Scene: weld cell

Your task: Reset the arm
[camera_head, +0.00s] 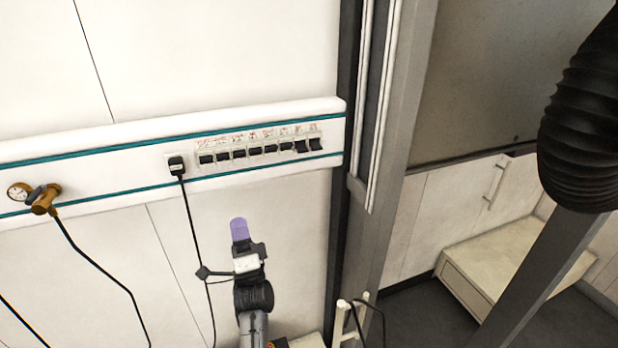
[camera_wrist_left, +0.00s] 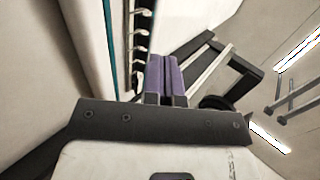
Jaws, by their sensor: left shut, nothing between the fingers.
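My left gripper (camera_head: 239,229) has purple fingers and points up in front of the wall, below the white service rail. In the left wrist view its purple fingers (camera_wrist_left: 166,75) lie side by side, shut, with nothing between them. The row of black breaker switches (camera_head: 260,149) on the rail is above and to the right of the gripper in the head view. The gripper looks apart from the switches, though the depth is hard to judge. My right gripper is not in view.
A black plug (camera_head: 176,166) sits in the rail, its cable hanging left of my arm. A brass gauge (camera_head: 38,197) with a hose is at far left. A grey post (camera_head: 378,150) stands right of the rail. A black corrugated hose (camera_head: 580,135) hangs at right above a low cabinet (camera_head: 500,255).

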